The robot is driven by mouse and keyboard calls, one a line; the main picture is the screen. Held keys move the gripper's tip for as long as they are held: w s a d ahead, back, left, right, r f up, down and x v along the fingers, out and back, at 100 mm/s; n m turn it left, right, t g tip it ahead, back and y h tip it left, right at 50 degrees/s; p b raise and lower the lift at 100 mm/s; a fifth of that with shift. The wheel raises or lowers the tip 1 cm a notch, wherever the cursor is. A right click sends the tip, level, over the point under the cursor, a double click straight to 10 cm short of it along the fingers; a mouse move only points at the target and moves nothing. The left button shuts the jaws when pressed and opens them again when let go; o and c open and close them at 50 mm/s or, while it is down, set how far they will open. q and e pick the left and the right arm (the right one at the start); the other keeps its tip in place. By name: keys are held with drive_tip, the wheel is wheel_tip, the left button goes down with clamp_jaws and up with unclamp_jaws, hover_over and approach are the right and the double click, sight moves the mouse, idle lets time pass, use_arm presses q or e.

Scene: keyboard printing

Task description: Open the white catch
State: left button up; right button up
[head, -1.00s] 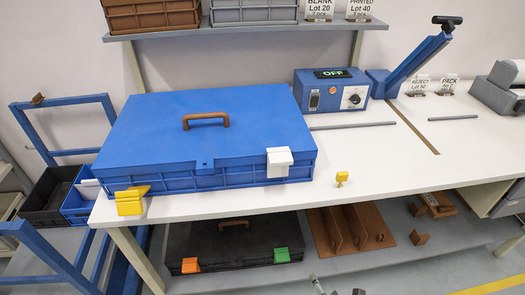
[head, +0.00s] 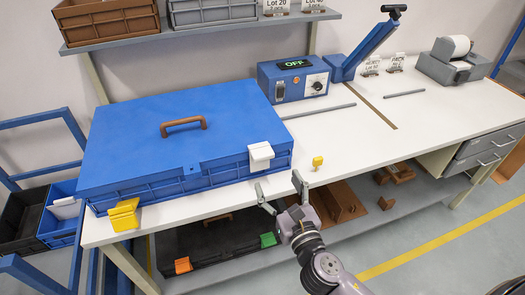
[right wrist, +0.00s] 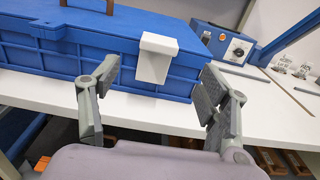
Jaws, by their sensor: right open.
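The white catch (head: 260,155) sits at the front right of the blue case (head: 118,120), hanging over its front edge. The case lid is down, with a brown handle (head: 183,126) on top. A yellow catch (head: 124,214) is at the case's front left corner. My right gripper (head: 280,186) is open and empty in front of the white catch, apart from it. In the right wrist view, the white catch (right wrist: 157,58) shows between and beyond my open fingers (right wrist: 160,100). My left gripper is not in view.
A small yellow piece (head: 318,162) lies on the white table (head: 345,135) right of my gripper. A blue control box (head: 292,78) reading OFF stands behind. A dark case (head: 205,245) with orange and green catches is on the lower shelf.

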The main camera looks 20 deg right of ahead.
sight(264, 158)
drive_tip(key=w, duration=0.3)
drive_tip(key=w+p, duration=0.1)
drive_tip(key=w, duration=0.7)
drive_tip(key=shift+w+a+p, duration=0.25)
drive_tip(key=shift+p, duration=0.05)
